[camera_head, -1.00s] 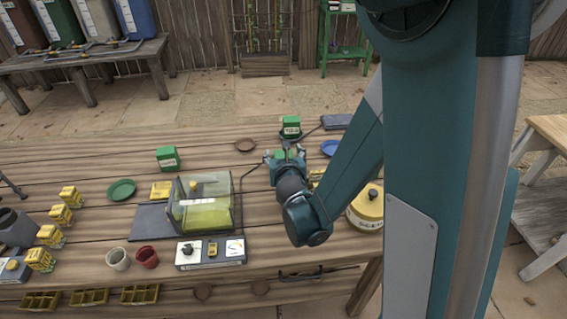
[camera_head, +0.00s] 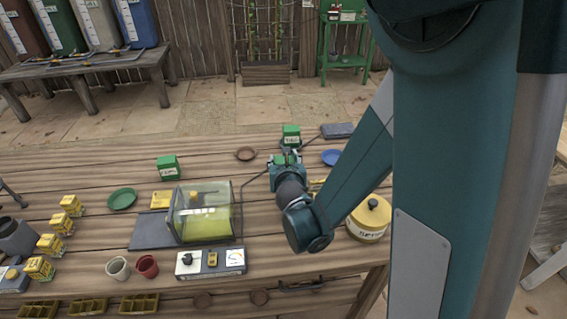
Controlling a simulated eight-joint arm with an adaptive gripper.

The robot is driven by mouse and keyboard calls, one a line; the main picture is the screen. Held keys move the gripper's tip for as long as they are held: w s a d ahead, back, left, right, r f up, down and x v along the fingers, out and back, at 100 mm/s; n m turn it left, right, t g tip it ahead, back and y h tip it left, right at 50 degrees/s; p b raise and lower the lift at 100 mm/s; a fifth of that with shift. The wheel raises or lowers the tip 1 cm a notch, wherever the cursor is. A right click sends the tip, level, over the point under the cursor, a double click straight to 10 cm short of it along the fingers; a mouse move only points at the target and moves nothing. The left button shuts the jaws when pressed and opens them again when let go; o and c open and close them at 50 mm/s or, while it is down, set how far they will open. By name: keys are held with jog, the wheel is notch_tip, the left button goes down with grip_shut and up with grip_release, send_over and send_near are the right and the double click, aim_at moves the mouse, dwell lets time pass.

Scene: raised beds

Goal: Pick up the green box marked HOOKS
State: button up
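One green box (camera_head: 291,136) with a white label stands at the far side of the table, just beyond my gripper (camera_head: 286,158). Another green box (camera_head: 168,168) with a white label stands to the left, behind the clear-covered case. The lettering on both labels is too small to read surely, so I cannot tell which says HOOKS. My gripper points away from the camera, low over the table. Some green shows at its fingertips, but the wrist hides most of them. I cannot tell whether they are apart, shut or holding something.
The clear-covered case (camera_head: 187,222) stands left of my arm. A yellow round tin (camera_head: 369,217) stands to its right. A blue dish (camera_head: 331,157), a brown dish (camera_head: 246,154) and a green dish (camera_head: 122,199) lie around. A dark slab (camera_head: 337,131) lies at the back right.

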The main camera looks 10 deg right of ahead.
jog(key=shift+r+p, duration=1.3)
jog(key=shift+r, duration=2.8)
